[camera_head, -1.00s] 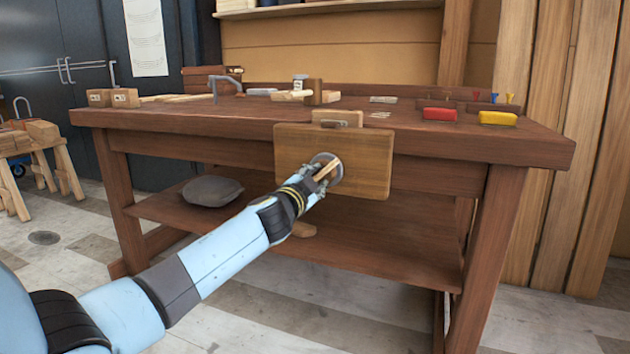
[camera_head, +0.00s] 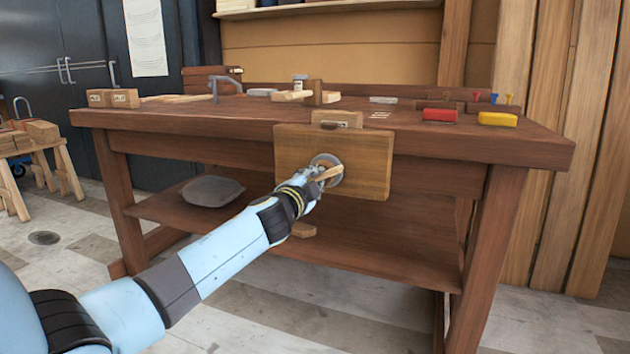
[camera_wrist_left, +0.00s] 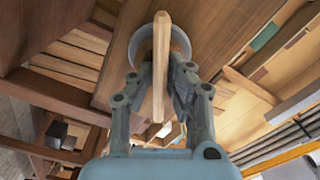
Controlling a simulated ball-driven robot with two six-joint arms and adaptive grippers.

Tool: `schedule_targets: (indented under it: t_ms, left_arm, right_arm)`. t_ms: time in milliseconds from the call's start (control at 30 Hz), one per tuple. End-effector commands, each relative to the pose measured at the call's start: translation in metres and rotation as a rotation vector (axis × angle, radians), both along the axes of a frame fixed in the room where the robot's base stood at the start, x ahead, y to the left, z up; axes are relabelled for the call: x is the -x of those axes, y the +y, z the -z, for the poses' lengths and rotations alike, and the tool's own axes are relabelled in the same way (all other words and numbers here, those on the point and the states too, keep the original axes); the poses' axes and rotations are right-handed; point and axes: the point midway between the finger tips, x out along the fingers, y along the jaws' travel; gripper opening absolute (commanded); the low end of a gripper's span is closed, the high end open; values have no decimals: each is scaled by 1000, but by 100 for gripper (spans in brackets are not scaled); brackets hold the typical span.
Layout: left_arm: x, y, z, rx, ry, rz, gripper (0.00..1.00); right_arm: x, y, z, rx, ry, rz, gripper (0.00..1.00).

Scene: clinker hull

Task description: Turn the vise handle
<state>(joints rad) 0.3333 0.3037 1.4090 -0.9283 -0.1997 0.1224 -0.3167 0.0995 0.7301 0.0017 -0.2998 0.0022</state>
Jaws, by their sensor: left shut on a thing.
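The vise's wooden front jaw (camera_head: 358,160) hangs on the front of the workbench, with a round grey metal screw hub (camera_head: 328,160) on its face. The wooden vise handle (camera_head: 329,174) passes through the hub and slants in the head view. My left gripper (camera_head: 312,182) is shut on the handle just in front of the hub. In the left wrist view the handle (camera_wrist_left: 160,70) runs between the two fingers of the gripper (camera_wrist_left: 160,88), with the hub (camera_wrist_left: 178,42) behind it. My right gripper is not in view.
The workbench top (camera_head: 240,108) holds a mallet (camera_head: 298,95), a red block (camera_head: 440,115), a yellow block (camera_head: 497,119) and small wooden pieces. A grey bag-like object (camera_head: 211,191) lies on the lower shelf. The floor in front is clear.

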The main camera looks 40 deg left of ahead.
Motion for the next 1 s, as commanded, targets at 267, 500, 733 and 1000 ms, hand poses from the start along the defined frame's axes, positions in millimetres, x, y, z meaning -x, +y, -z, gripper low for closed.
schedule_targets:
  t_ms: [267,500,733,1000]
  left_arm:
    - [1,0,2,-222,57,1,0]
    - [1,0,2,-365,94,2,0]
    - [2,-1,3,-441,113,2,0]
    - [2,-1,4,-463,120,3,0]
  right_arm:
    - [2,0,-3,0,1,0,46]
    - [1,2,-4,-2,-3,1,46]
    - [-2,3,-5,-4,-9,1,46]
    - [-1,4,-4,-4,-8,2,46]
